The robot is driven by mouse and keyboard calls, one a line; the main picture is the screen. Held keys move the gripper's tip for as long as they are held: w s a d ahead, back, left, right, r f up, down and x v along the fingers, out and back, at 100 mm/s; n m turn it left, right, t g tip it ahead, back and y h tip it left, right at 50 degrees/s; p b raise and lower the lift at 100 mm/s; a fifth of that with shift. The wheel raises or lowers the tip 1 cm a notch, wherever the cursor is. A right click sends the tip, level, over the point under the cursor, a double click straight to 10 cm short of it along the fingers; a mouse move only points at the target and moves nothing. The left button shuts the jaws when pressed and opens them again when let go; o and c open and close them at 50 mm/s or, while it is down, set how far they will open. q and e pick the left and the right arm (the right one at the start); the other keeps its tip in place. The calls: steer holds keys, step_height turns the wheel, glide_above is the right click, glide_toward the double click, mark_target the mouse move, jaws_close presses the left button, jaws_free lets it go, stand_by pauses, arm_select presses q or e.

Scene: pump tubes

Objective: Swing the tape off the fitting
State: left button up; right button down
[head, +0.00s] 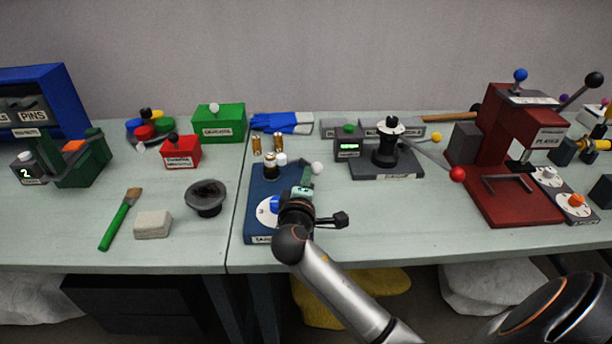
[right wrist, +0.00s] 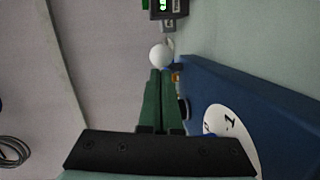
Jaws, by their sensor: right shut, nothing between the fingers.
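A blue fixture (head: 257,186) stands at the table's front, with a white dial (head: 267,211) and a brass-and-black fitting (head: 270,165). A white ball knob (head: 317,168) is at its right side. The ball (right wrist: 161,55) also shows in the right wrist view, just beyond the fingertips; contact cannot be told. My right gripper (head: 307,180) is over the fixture's right side. Its green fingers (right wrist: 159,78) are closed together and empty, beside the blue base (right wrist: 240,100). I cannot make out a tape, and the arm hides part of the fixture. My left gripper is not in view.
A red press (head: 510,150) is farther right. Brass cylinders (head: 257,145) stand behind the fixture, and a black bowl (head: 206,198) is to its left. The front table right of the fixture is clear.

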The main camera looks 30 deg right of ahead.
mark_target(322, 166)
steer(key=shift+s+d+n+t+y+p, duration=0.15)
steer(key=shift+d+n+t+y+p, duration=0.15)
steer(key=shift+y, duration=0.1)
steer(key=shift+s+d+r+n+t+y+p, duration=0.1)
steer(key=shift+s+d+n+t+y+p, duration=0.15)
steer(key=shift+d+n+y+p, duration=0.3)
steer(key=shift+s+d+r+n+t+y+p, duration=0.1)
steer(key=shift+d+n+t+y+p, duration=0.25)
steer(key=shift+p, duration=0.35)
steer(key=shift+s+d+n+t+y+p, duration=0.15)
steer(key=shift+d+n+t+y+p, duration=0.35)
steer(key=shift+d+n+y+p, duration=0.4)
steer(key=shift+d+f+y, duration=0.1)
steer(key=shift+d+y, duration=0.2)
steer(key=shift+d, duration=0.35)
steer(key=shift+w+d+p, duration=0.15)
steer(key=shift+d+p, duration=0.1)
steer(key=shift+d, duration=0.45)
steer(key=shift+w+d+p, duration=0.1)
steer(key=shift+d+p, duration=0.15)
steer(key=shift+d, duration=0.4)
